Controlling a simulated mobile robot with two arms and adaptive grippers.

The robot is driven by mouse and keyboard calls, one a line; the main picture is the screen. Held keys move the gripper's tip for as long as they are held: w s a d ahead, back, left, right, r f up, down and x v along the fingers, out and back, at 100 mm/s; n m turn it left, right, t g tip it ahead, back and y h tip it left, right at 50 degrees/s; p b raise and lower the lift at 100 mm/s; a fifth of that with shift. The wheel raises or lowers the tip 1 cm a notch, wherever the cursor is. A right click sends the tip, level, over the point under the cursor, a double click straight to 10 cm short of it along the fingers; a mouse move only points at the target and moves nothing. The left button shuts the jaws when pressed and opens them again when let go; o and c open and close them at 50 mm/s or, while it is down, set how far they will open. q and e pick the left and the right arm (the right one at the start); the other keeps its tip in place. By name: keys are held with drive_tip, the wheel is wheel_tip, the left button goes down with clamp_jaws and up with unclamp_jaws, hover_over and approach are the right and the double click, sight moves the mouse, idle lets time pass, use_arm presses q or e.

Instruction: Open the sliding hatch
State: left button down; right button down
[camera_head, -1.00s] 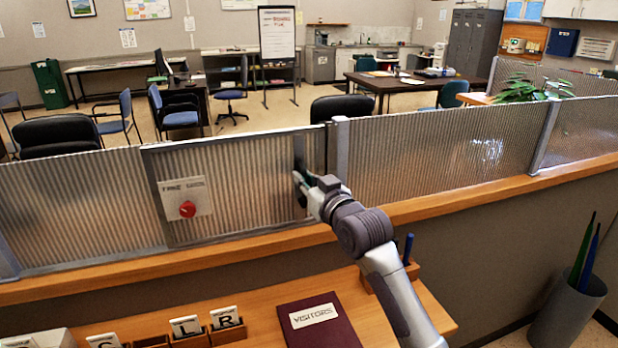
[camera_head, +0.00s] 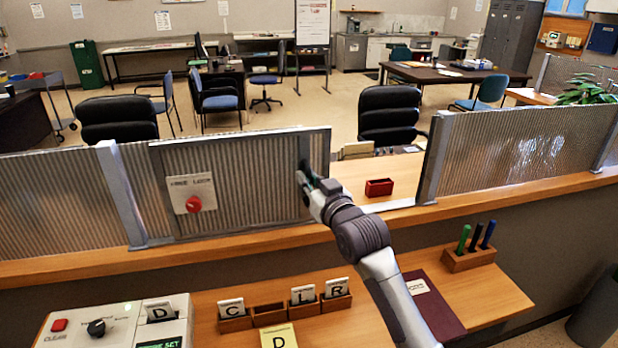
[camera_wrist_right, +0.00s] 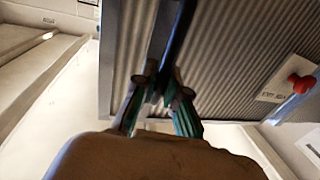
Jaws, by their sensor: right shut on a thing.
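The sliding hatch (camera_head: 247,172) is a ribbed translucent panel in a dark frame, with a white label plate and a red knob (camera_head: 194,204) on it. It stands partly slid to the left, leaving a gap between its right edge and the post (camera_head: 434,158). My right gripper (camera_head: 308,183) is at the panel's right edge, shut on the dark upright handle there. In the right wrist view the fingers (camera_wrist_right: 160,92) close around the dark handle bar (camera_wrist_right: 176,45), with the ribbed panel behind. My left gripper is not in view.
Through the gap I see a wooden counter with a small red tray (camera_head: 379,187). In front are a control box (camera_head: 120,325), letter-card holders (camera_head: 270,313), a visitors book (camera_head: 428,300) and a pen block (camera_head: 468,258). Another fixed ribbed panel (camera_head: 520,145) stands to the right.

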drive_tip(key=shift+a, duration=0.1)
drive_tip(key=shift+d, duration=0.2)
drive_tip(key=c, duration=1.2)
unclamp_jaws()
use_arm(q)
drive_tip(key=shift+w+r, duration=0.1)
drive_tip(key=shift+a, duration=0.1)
use_arm(e)
drive_tip(key=shift+d, duration=0.1)
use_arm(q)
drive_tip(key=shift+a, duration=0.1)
use_arm(e)
drive_tip(key=v, duration=1.2)
